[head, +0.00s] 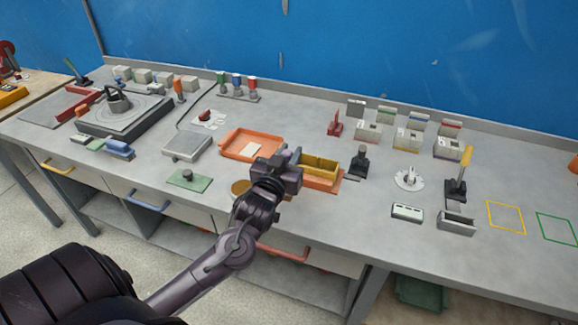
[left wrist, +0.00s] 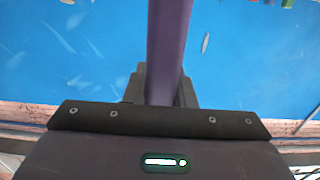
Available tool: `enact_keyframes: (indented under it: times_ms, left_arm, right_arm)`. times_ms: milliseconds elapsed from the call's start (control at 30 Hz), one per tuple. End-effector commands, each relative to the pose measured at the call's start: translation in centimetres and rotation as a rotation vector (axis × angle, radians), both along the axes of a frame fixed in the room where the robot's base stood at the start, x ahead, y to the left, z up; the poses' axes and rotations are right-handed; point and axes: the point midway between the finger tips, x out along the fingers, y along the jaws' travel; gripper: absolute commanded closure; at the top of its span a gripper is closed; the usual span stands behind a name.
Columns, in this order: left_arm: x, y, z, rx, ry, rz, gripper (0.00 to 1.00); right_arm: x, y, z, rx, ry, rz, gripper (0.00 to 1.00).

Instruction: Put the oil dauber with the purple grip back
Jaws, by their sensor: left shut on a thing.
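The purple grip (left wrist: 170,40) of the oil dauber rises between the two black fingers of my left gripper (left wrist: 162,90) in the left wrist view. The fingers are shut on it. In the head view my left gripper (head: 288,165) is over the front middle of the bench, in front of the yellow bin; the dauber cannot be made out there, and its lower end is hidden. A small rack (head: 240,96) at the back of the bench holds upright pieces with green, blue and red tops. My right gripper is not in view.
An orange tray (head: 232,148) and a yellow bin (head: 320,167) are close by my left gripper. A black stand (head: 358,163) is just right of the bin. A grey scale-like block (head: 187,146) and a green plate (head: 189,181) lie left. Bare bench top lies behind the bin.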

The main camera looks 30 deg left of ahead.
Motion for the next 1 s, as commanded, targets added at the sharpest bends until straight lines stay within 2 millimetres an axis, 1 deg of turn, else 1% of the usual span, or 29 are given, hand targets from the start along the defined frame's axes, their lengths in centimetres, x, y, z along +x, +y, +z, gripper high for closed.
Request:
enact_keyframes:
  times_ms: [67,200,300,400,600,733,767,900,933,1000]
  left_arm:
    - [0.0,0.0,-0.7,0.0,0.001,0.0,0.99]
    - [0.0,0.0,-2.8,0.0,0.002,0.0,0.99]
    - [0.0,0.0,-4.0,0.001,0.0,0.001,0.99]
    - [0.0,0.0,-4.4,0.0,-0.002,-0.001,0.99]
    - [0.0,0.0,-4.4,0.0,-0.002,-0.001,0.99]
    - [0.0,0.0,-4.8,0.0,-0.001,0.0,0.99]
    - [0.0,0.0,-4.8,0.0,0.0,0.0,0.75]
    - [0.0,0.0,-4.8,0.0,0.0,0.0,0.57]
    - [0.0,0.0,-4.8,0.0,0.0,0.0,0.55]
    - [0.0,0.0,-4.8,0.0,0.0,-0.001,0.55]
  right_arm:
    - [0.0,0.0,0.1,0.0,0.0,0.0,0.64]
    - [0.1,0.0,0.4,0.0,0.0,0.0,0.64]
    - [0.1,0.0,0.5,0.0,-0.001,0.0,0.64]
    - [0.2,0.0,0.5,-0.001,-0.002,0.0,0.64]
    - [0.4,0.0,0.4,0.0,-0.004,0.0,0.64]
    - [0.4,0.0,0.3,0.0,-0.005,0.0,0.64]
    - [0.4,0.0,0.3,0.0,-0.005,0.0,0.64]
    - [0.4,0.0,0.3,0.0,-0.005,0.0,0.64]
    - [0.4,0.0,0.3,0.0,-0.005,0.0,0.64]
    - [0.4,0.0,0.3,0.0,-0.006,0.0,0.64]
